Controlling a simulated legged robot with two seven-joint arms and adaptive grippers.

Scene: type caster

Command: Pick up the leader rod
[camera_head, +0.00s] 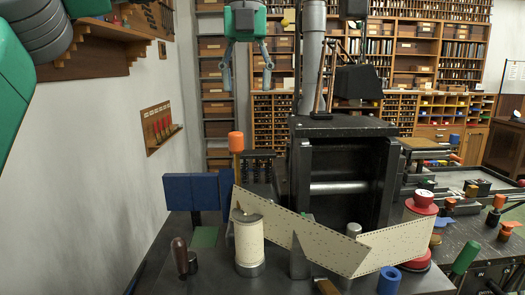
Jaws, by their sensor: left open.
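My left gripper (247,82) hangs fingers down at the top centre, with a green body and two grey fingers spread apart and empty. It is in the air above the dark caster machine's left side, touching nothing. I cannot tell for sure which part is the leader rod. An upright post with an orange cap (236,142) stands below the gripper, left of the machine; its lower part is hidden behind the paper strip. A shiny horizontal bar (340,188) runs inside the machine's black frame (345,126). My right gripper is not in view.
A cream perforated paper strip (390,247) stretches across the front, beside a paper roll (249,243). Blue blocks (190,192), a dark-handled tool (180,256), a blue ring (389,280) and a red spool (421,202) stand around. Shelves (420,60) fill the back; a wall is left.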

